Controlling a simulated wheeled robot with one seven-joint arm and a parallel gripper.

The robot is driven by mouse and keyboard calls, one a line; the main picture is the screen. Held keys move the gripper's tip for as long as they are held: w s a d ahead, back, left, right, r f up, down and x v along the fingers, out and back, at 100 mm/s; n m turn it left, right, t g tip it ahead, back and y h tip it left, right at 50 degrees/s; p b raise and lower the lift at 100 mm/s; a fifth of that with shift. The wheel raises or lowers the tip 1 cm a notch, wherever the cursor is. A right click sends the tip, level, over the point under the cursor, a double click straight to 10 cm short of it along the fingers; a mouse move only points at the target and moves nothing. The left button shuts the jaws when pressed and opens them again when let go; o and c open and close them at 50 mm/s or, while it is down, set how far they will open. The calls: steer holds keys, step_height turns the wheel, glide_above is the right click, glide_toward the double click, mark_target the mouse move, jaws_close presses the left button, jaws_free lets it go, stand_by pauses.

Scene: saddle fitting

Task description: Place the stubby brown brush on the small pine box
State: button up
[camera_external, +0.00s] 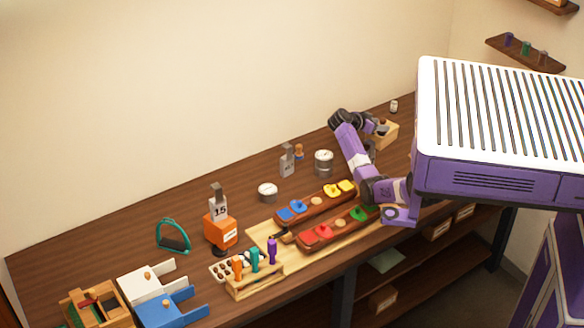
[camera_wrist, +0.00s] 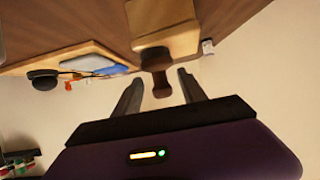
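The small pine box (camera_external: 390,137) stands at the far right end of the bench; its pale wood also fills the top middle of the wrist view (camera_wrist: 165,28). A stubby brown brush (camera_wrist: 156,70) shows against the box's near face in the wrist view, its narrower end toward my gripper. My gripper (camera_wrist: 160,76) is open, with one finger on each side of the brush and gaps visible. Whether the brush rests fully on the box is hard to tell.
Long wooden trays with coloured lids (camera_external: 318,203) lie on the bench near my arm. A metal tin (camera_external: 323,163), a grey weight (camera_external: 287,160) and a small brown item (camera_external: 299,152) stand left of the box. A small white jar (camera_external: 394,106) stands behind it.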

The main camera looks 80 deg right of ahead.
steer(key=shift+r, duration=0.2)
steer(key=p+v, duration=0.3)
steer(key=v, duration=0.9)
steer(key=shift+p, duration=0.35)
